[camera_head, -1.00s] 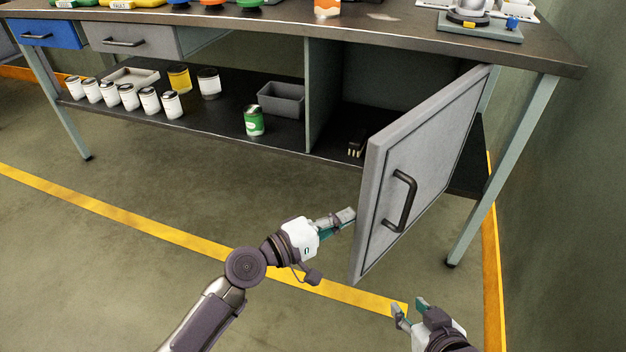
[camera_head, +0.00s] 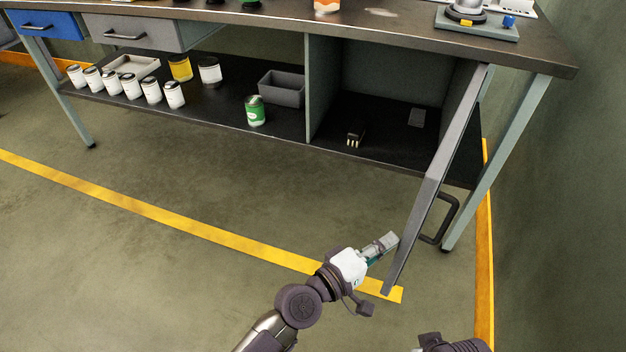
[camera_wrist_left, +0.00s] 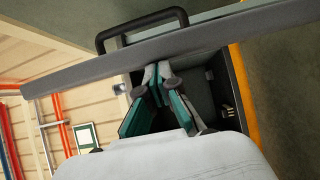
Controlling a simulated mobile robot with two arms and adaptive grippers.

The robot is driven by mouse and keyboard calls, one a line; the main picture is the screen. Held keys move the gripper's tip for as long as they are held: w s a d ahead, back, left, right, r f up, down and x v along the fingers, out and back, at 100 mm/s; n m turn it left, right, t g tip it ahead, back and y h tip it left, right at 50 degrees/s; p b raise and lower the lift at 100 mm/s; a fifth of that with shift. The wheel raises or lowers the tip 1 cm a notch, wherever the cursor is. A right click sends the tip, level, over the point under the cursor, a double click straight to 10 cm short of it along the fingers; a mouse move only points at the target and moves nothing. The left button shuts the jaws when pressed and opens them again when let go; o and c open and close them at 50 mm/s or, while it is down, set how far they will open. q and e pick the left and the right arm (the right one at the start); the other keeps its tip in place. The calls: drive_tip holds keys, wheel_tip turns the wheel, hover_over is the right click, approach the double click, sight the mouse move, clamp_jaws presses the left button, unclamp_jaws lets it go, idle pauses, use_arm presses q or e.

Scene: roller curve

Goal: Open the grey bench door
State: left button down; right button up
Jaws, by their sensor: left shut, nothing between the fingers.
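The grey bench door (camera_head: 436,180) stands swung wide out from the cupboard under the bench's right end, seen nearly edge-on in the head view. Its dark handle (camera_head: 446,218) is on the far right side, facing away from the cupboard. My left gripper (camera_head: 391,241) is shut and empty, with its tips close to the door's inner face near the free edge; I cannot tell if they touch. In the left wrist view the door (camera_wrist_left: 160,55) crosses above the shut fingers (camera_wrist_left: 158,75), with the handle (camera_wrist_left: 140,27) beyond it. Of my right arm only a part shows at the bottom edge.
The open cupboard (camera_head: 375,125) holds a small dark item with pale prongs (camera_head: 355,135) and a flat grey piece (camera_head: 417,117). A bench leg (camera_head: 497,165) and the wall stand close right of the door. The floor in front is clear.

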sight(409, 248)
use_arm(q)
drive_tip(key=s+d, duration=0.2)
drive_tip(key=d, duration=0.1)
drive_tip(key=shift+r+p, duration=0.1)
drive_tip(key=shift+p, duration=0.25)
drive_tip(key=shift+s+d, duration=0.3)
drive_tip(key=shift+d, duration=0.25)
drive_tip(key=shift+s+d, duration=0.25)
drive_tip(key=shift+d, duration=0.3)
use_arm(e)
drive_tip(key=shift+s+x, duration=0.2)
drive_tip(key=shift+x, duration=0.7)
drive_tip(key=shift+s+x, duration=0.2)
drive_tip(key=shift+x, duration=0.65)
drive_tip(key=shift+s+x, duration=0.2)
drive_tip(key=shift+x, duration=0.7)
drive_tip(key=shift+f, duration=0.15)
use_arm(q)
drive_tip(key=shift+a, duration=0.1)
use_arm(e)
drive_tip(key=shift+a, duration=0.1)
